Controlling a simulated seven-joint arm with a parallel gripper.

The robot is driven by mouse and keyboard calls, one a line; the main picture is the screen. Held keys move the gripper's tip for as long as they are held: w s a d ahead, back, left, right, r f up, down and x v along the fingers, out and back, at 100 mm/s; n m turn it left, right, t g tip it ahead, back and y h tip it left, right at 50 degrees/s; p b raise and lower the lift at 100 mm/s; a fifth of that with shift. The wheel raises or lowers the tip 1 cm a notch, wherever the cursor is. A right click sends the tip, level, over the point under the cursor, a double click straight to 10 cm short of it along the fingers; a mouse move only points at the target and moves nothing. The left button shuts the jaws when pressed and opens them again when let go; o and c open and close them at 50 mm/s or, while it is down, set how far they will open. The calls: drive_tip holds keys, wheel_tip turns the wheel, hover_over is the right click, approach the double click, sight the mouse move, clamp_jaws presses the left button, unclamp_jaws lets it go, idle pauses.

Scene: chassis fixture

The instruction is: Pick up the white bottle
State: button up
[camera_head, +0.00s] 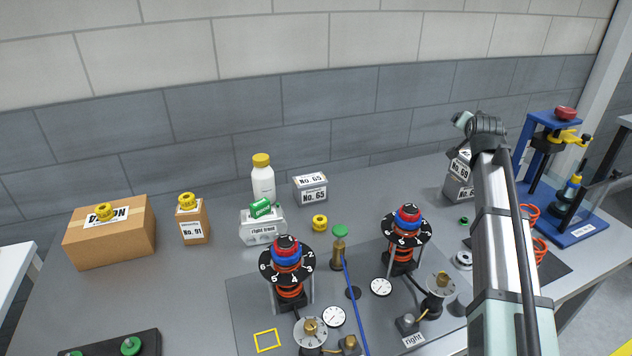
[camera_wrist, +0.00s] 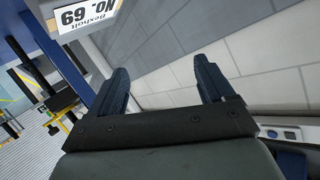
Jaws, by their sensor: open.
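The white bottle (camera_head: 263,184) with a yellow cap stands upright at the back of the table in the head view, behind a white box labelled "right trunk". My gripper (camera_wrist: 168,82) shows in the wrist view with its two dark fingers spread apart and nothing between them. In the head view my arm is at the right, well to the right of the bottle, and its fingers are hard to make out. The wrist view faces the wall and does not show the bottle.
The white box (camera_head: 262,226) with a green item (camera_head: 260,208) on it stands just in front of the bottle. A grey No. 65 box (camera_head: 311,190) is to its right, a No. 91 carton (camera_head: 193,224) to its left. Dial fixtures (camera_head: 287,262) stand in front. The No. 69 box (camera_wrist: 88,14) is near my gripper.

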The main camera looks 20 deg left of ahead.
drive_tip(key=s+a+f+n+g+y, duration=0.1)
drive_tip(key=s+a+f+n+y, duration=0.15)
drive_tip(key=a, duration=0.55)
drive_tip(key=s+a+f+n+g+y, duration=0.1)
drive_tip(key=s+a+n+y, duration=0.15)
drive_tip(key=a, duration=0.55)
drive_tip(key=n+g+y, duration=0.8)
drive_tip(key=n+g, duration=0.4)
drive_tip(key=n, duration=0.4)
approach(256, 156)
drive_tip(key=x, duration=0.5)
drive_tip(key=shift+a+f, duration=0.15)
drive_tip(key=shift+f, duration=0.2)
drive_tip(key=shift+f+x, duration=0.1)
drive_tip(key=shift+x, duration=1.2)
drive_tip(key=shift+f+x, duration=0.15)
drive_tip(key=shift+x, duration=1.1)
drive_tip(key=shift+w, duration=0.1)
clamp_jaws()
